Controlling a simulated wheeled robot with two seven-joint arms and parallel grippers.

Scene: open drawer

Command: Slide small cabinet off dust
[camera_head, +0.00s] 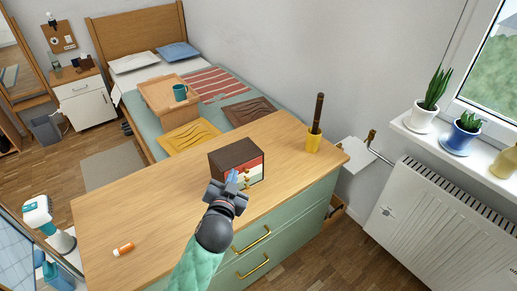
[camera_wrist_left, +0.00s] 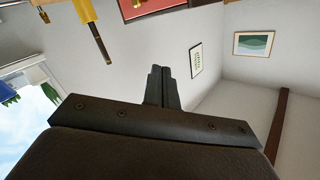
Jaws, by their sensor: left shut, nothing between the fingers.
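The small cabinet (camera_head: 229,155) is a dark brown box with a red and cream drawer front and small knobs. It stands on the wooden top of the green dresser (camera_head: 150,195), near its middle. My left gripper (camera_head: 232,179) is shut and empty, right in front of the cabinet's drawer front and covering part of it. I cannot tell whether it touches. In the left wrist view the closed fingers (camera_wrist_left: 160,84) point away, and a reddish-brown piece, likely the cabinet (camera_wrist_left: 150,8), shows at the top edge. No dust is visible. My right gripper is not in view.
The top left of the cabinet is mostly clear. A bed with a wooden tray (camera_head: 163,94) lies behind.

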